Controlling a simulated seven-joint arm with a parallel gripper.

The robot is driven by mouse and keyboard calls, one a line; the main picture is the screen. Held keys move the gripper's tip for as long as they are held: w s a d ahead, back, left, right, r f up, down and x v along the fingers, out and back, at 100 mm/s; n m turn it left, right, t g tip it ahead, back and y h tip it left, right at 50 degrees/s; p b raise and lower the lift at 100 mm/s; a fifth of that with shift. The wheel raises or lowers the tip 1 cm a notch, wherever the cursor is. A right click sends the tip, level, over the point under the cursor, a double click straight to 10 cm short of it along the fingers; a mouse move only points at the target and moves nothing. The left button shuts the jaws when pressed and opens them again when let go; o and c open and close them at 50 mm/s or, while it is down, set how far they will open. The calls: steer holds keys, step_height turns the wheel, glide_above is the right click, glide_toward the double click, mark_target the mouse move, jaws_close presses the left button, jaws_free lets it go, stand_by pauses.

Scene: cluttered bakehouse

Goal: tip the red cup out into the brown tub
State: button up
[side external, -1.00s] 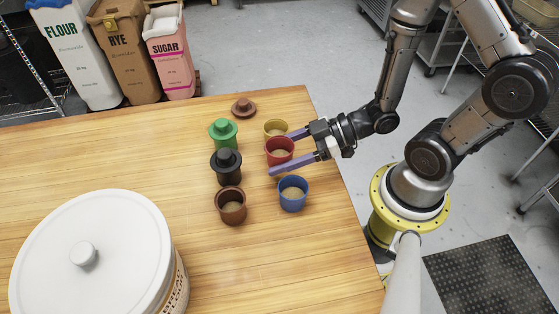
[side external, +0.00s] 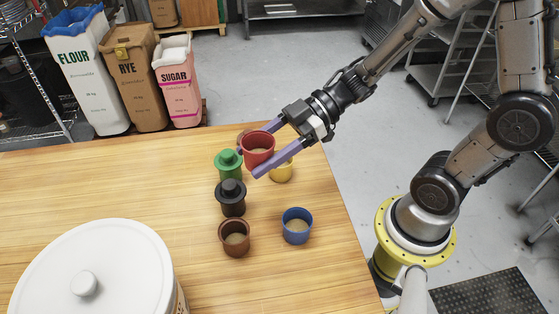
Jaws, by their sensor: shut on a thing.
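The red cup (side external: 257,151) is held between the purple fingers of my gripper (side external: 249,162), raised above the table near its back right. It looks about upright, with pale beige contents showing inside. The brown tub (side external: 235,240) stands open on the table, nearer the camera and a little left of the cup. Something pale shows inside it. The round brown lid (side external: 243,134) lies behind the red cup, mostly hidden by it.
The green tub (side external: 228,165) and black tub (side external: 231,200) stand lidded, left of and in front of the raised cup. A yellow cup (side external: 283,174) is partly hidden by a finger. A blue cup (side external: 297,226) stands right of the brown tub. A large white lidded container (side external: 90,270) fills the front left.

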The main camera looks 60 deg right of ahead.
steer(key=a+f+n+g, duration=0.1)
steer(key=a+n+g, duration=0.1)
steer(key=a+g, duration=0.1)
steer(key=w+a+f+n+g, duration=0.1)
steer(key=a+n+g, duration=0.2)
steer(key=a+f+n+g+y, duration=0.1)
steer(key=a+n+g, duration=0.1)
steer(key=a, duration=0.1)
steer(key=shift+w+f+n+g, duration=0.1)
steer(key=shift+w+n+g, duration=0.05)
steer(key=shift+n+g, duration=0.25)
steer(key=shift+f, duration=1.8)
steer(key=shift+w+r+n+t+h, duration=0.1)
steer(key=shift+r+n+t+h, duration=0.2)
steer(key=shift+n+t+h, duration=1.05)
steer(key=shift+r+n+t+h, duration=0.4)
steer(key=shift+n+t, duration=1.05)
steer(key=shift+t, duration=1.05)
steer(key=shift+w+r+n+t+h, duration=0.1)
steer(key=shift+r+n+t+h, duration=0.1)
steer(key=shift+n+t+h, duration=1.4)
steer(key=shift+f+t+y, duration=0.1)
steer(key=shift+t+y, duration=0.45)
steer(key=shift+s, duration=0.1)
